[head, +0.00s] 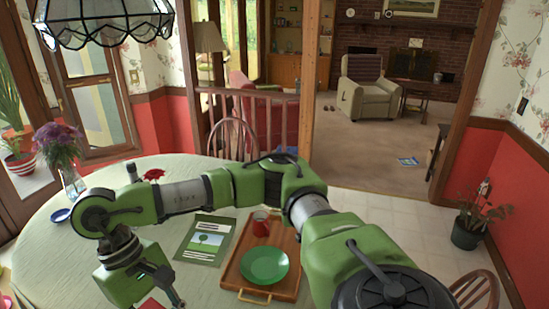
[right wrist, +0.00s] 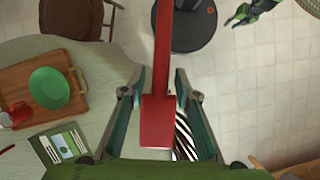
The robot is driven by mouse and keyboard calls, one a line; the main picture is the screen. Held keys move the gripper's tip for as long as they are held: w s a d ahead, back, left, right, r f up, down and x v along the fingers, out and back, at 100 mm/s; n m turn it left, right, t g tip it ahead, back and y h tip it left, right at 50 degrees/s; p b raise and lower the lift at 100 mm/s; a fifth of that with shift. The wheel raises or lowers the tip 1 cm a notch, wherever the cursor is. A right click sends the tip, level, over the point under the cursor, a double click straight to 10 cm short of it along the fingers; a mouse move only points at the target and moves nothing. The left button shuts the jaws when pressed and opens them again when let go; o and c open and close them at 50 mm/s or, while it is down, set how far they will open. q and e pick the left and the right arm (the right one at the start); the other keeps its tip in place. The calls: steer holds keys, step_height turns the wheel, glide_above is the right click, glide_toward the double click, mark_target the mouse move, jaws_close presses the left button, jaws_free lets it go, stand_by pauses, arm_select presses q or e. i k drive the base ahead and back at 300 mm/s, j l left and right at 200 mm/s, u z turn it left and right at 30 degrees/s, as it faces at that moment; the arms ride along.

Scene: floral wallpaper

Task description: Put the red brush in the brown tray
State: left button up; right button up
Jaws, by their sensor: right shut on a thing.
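The red brush (right wrist: 158,122) is between the fingers of my right gripper (right wrist: 158,90), which is shut on it. Its broad red part is near the gripper and its long thin part reaches to the top of the right wrist view. In the head view my right gripper (head: 165,290) is low at the left, over the table, with a bit of red below it. The brown tray (head: 287,238) lies on the table to the right of it; it also shows in the right wrist view (right wrist: 20,84). A green gripper, my left (right wrist: 238,17), shows small at the upper right there; its opening is unclear.
A green plate (head: 264,265) and a red mug (head: 261,222) are in the tray. A green booklet (head: 205,240) lies left of it. A vase of purple flowers (head: 62,150) stands at the far left. A black-and-white striped thing (right wrist: 184,140) is partly hidden beside the brush.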

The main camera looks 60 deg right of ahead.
mark_target(287, 252)
steer(key=k+u, duration=0.5)
steer(key=k, duration=1.15)
steer(key=k+l+u, duration=0.45)
steer(key=k+l, duration=0.65)
steer(key=l, duration=0.15)
steer(key=k+l+u, duration=0.1)
steer(key=l, duration=0.3)
steer(key=k+l, duration=0.1)
steer(key=l, duration=0.35)
steer(key=k+l+u, duration=0.15)
steer(key=l, duration=0.65)
steer(key=k+l+u, duration=0.15)
steer(key=l, duration=0.25)
steer(key=k+l, duration=0.15)
steer(key=l, duration=0.25)
steer(key=l+u, duration=0.2)
steer(key=l, duration=0.6)
steer(key=l+u, duration=0.2)
steer(key=l, duration=0.6)
steer(key=k+l+u, duration=0.2)
steer(key=l, duration=0.6)
steer(key=i+l+u, duration=0.1)
steer(key=i+l, duration=0.35)
steer(key=l, duration=0.2)
steer(key=i+l+u, duration=0.15)
steer(key=l, duration=0.2)
steer(key=i, duration=0.05)
